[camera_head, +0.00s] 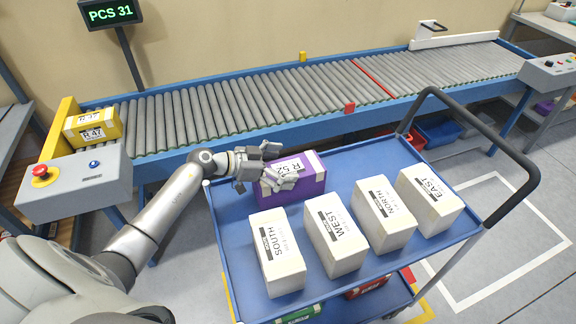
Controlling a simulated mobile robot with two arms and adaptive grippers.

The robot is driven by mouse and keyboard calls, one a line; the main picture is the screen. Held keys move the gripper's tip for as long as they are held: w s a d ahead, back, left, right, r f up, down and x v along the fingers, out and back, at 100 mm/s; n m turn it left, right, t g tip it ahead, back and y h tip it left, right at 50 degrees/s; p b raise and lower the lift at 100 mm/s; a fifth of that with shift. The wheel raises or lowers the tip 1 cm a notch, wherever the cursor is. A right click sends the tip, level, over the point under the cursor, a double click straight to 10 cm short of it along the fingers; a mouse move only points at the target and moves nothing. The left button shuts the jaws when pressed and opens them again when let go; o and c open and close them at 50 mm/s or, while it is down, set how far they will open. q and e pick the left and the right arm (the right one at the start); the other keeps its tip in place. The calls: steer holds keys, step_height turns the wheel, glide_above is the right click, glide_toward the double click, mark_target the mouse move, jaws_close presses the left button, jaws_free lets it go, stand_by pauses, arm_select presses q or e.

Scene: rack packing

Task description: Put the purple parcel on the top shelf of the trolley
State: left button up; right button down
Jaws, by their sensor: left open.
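The purple parcel (310,184), with a white label reading R 52, sits on the blue top shelf (358,160) of the trolley, near its back left corner. My left gripper (272,167) is open at the parcel's left end, with its fingers over and in front of that end. I cannot tell whether the fingers touch it. The left end of the parcel is partly hidden by the fingers. My right gripper is not in view.
White boxes marked SOUTH (278,254), WEST (335,236), NORTH (384,215) and EAST (429,203) stand in front of the parcel. A roller conveyor (230,105) runs behind the trolley, with a yellow parcel (92,124) at its left end. The trolley's dark handle (490,140) rises at right.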

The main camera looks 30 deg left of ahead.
arm_select(q)
steer(key=v, duration=1)
steer(key=shift+s+a+r+b, duration=0.2)
steer(key=shift+s+r+b, duration=0.1)
